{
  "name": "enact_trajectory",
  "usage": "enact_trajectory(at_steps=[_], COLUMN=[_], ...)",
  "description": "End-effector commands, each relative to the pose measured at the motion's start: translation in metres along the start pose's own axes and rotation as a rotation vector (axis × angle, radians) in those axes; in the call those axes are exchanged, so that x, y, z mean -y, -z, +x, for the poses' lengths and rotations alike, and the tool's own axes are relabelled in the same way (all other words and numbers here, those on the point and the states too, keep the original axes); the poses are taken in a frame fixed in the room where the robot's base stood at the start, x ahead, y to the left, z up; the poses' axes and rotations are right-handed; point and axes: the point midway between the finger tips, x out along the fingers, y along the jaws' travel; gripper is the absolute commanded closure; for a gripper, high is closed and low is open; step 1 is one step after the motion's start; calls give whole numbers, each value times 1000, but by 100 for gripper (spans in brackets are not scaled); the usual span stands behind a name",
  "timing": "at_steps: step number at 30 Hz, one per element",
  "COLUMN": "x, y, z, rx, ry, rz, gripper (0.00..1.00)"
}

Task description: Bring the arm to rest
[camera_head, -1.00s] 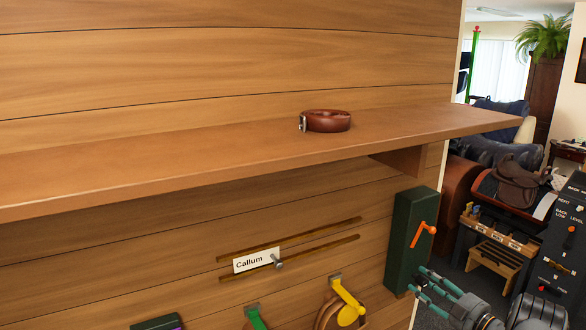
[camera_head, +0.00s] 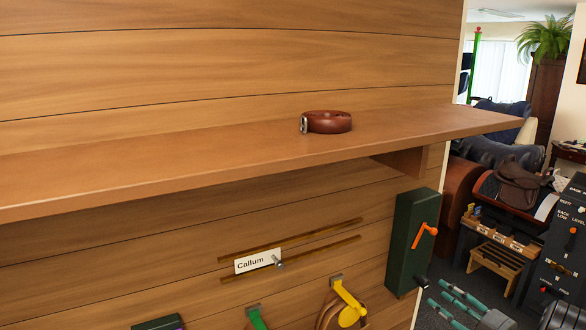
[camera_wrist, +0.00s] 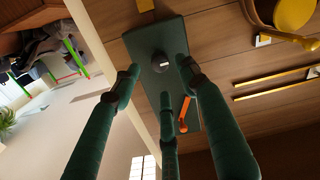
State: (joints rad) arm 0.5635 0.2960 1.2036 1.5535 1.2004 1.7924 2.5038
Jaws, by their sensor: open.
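My gripper (camera_head: 445,298) is at the lower right of the head view, just right of the dark green wall box (camera_head: 404,240). Its teal fingers are spread and empty. In the wrist view my gripper (camera_wrist: 160,78) shows its green fingers apart, with nothing between them. The green box (camera_wrist: 147,38) lies beyond the fingertips, with a dark round knob (camera_wrist: 160,62) and an orange lever (camera_wrist: 183,117) on it. In the head view the orange lever (camera_head: 424,235) is on the box's front and the dark knob (camera_head: 422,281) is low on it.
A wooden shelf (camera_head: 200,160) juts from the plank wall, with a coiled brown strap (camera_head: 330,122) on it. Below are a "Callum" name card (camera_head: 253,262) and a yellow hook (camera_head: 345,295). A dark control panel (camera_head: 565,240) stands at right, near a small wooden step (camera_head: 495,260).

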Motion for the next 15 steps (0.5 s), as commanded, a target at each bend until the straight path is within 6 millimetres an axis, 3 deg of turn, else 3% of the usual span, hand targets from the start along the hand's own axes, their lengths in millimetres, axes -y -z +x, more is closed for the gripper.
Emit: enact_trajectory(at_steps=[6, 15], x=[0, 2], y=[0, 1], z=[-48, 19], rx=[1, -3], ry=[-2, 6], rz=[2, -1], gripper=[57, 57])
